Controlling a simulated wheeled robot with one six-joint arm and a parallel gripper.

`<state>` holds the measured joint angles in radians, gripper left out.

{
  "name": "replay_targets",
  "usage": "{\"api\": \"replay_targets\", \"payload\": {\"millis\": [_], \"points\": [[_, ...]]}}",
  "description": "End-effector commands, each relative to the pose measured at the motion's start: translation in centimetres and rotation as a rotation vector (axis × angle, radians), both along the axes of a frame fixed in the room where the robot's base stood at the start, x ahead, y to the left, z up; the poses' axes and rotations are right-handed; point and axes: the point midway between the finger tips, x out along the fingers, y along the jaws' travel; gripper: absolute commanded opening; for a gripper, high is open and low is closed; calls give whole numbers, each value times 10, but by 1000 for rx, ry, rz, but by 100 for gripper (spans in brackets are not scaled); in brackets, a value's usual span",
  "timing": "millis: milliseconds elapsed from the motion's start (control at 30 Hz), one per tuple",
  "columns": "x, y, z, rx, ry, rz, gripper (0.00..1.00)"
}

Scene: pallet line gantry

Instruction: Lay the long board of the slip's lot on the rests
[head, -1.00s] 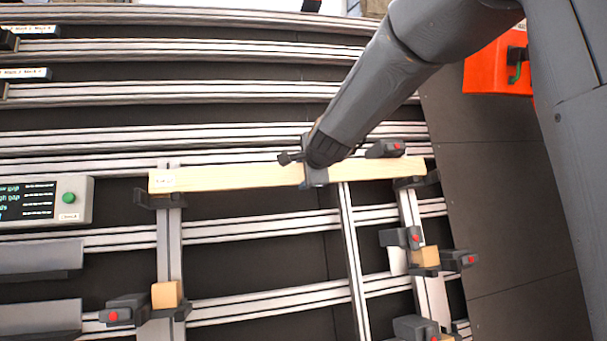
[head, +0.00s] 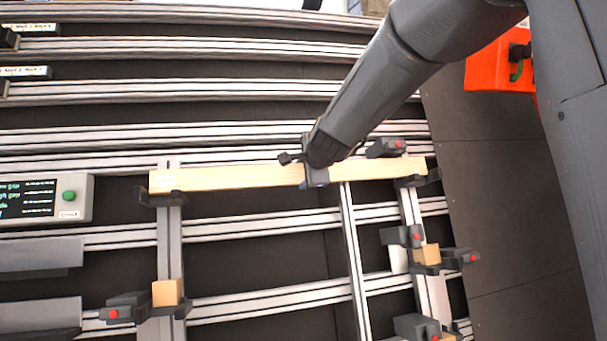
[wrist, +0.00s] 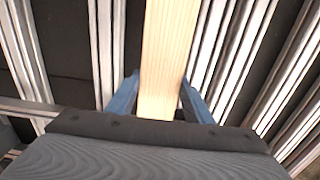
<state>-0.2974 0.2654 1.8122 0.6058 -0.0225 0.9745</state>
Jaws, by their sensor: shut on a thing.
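The long board (head: 235,178) is pale wood and lies crosswise in the head view, with a small label near its left end. My gripper (head: 316,176) is shut on the board right of its middle. In the wrist view the board (wrist: 168,50) runs between the two blue fingers of my gripper (wrist: 158,100). The board's left end is at a dark rest (head: 160,198) and its right end is at another dark rest (head: 418,180). I cannot tell whether the board touches them or hovers just above.
Small wood blocks sit at the left (head: 167,292) and right (head: 427,255) lower holders. A control box (head: 75,198) with a screen and green button is at left. An orange box (head: 497,65) is at upper right.

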Motion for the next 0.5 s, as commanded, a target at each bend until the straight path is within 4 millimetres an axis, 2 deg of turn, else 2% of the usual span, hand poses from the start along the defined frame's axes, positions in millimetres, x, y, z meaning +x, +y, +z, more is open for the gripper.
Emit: {"api": "replay_targets", "payload": {"millis": [333,367,467,500], "points": [[0,0,0,-1,-2,0,0],[0,0,0,0,-2,0,50],[0,0,0,0,-2,0,67],[0,0,0,0,-2,0,68]]}}
